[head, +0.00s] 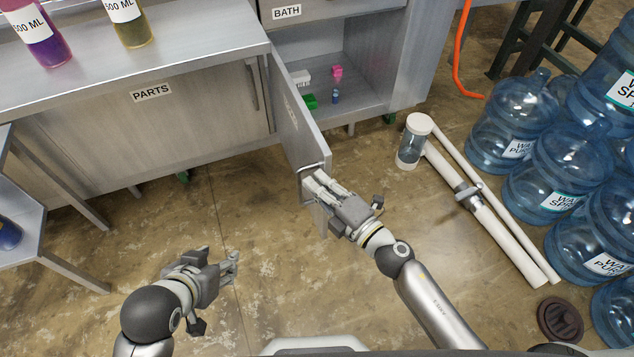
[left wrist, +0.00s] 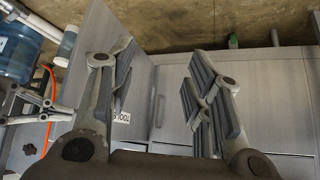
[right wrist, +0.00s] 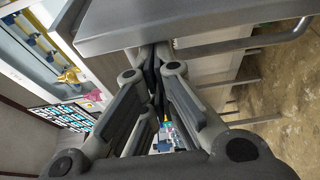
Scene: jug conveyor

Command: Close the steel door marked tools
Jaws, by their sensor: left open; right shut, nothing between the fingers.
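The steel door (head: 291,115) stands swung open from the left side of an open compartment. Its label is seen edge-on in the head view; in the left wrist view the door (left wrist: 141,85) shows its TOOLS label (left wrist: 121,117). A bar handle (head: 312,168) is at its free end, also visible in the right wrist view (right wrist: 285,37). My left gripper (head: 234,263) is open and empty, low over the floor on the door's outer side.
The open compartment (head: 350,90) holds several small items, including a pink one (head: 337,72) and a green one (head: 310,101). A PARTS cabinet (head: 170,125) stands left. White pipes (head: 490,215) and several water jugs (head: 555,170) occupy the right. Floor between my grippers is clear.

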